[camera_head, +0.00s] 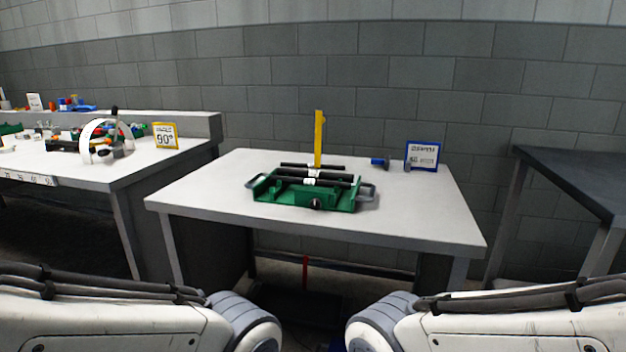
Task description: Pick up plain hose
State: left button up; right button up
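Dark hoses lie side by side across a green crimper fixture (336,199) on the middle table. The back hose (335,167), a middle hose (338,176) and the front hose (272,183) all run left to right. White bands or fittings show near their middles. I cannot tell from here which one is the plain hose. A yellow upright lever (319,138) rises behind the hoses. Both my arms show only as links at the bottom left and bottom right; neither gripper is in view.
The middle table (420,220) has free top around the fixture. A blue-handled tool (379,162) and a blue-framed sign (422,156) stand at its back right. A cluttered table (90,172) with a yellow "90°" sign (165,136) is left; a dark bench (580,175) is right.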

aim_at(331, 167)
jog(key=u, duration=0.9)
jog(key=i, duration=1)
